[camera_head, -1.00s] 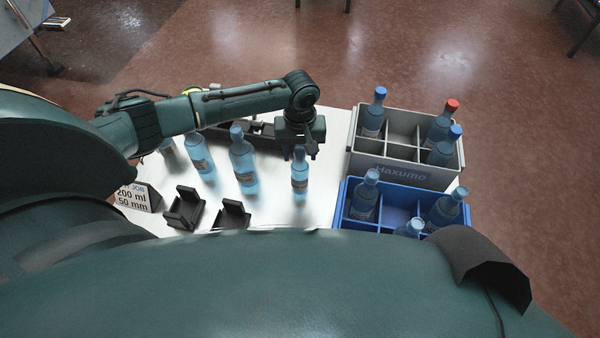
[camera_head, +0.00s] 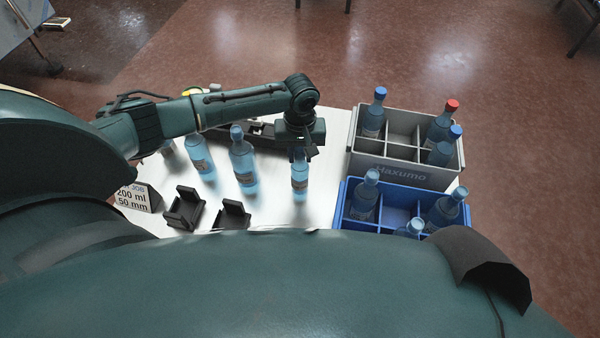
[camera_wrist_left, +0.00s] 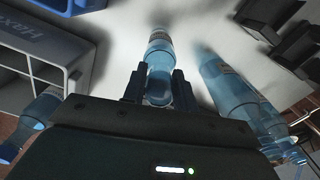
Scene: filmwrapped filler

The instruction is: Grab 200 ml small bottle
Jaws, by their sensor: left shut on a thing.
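The small blue bottle (camera_head: 300,181) stands upright on the white table, apart from the other bottles. My left gripper (camera_head: 301,155) comes down over its top and is shut on its neck. In the left wrist view the small bottle (camera_wrist_left: 159,62) runs away from between the two dark fingers (camera_wrist_left: 158,90). A card reading "200 ml 50 mm" (camera_head: 137,197) stands at the left of the table. My right gripper is not in view.
Taller bottles (camera_head: 243,165) stand left of the small one. Two black holders (camera_head: 185,210) are at the front. A grey crate (camera_head: 400,173) and a blue crate (camera_head: 390,229) with bottles stand on the right. A dark device lies behind the gripper.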

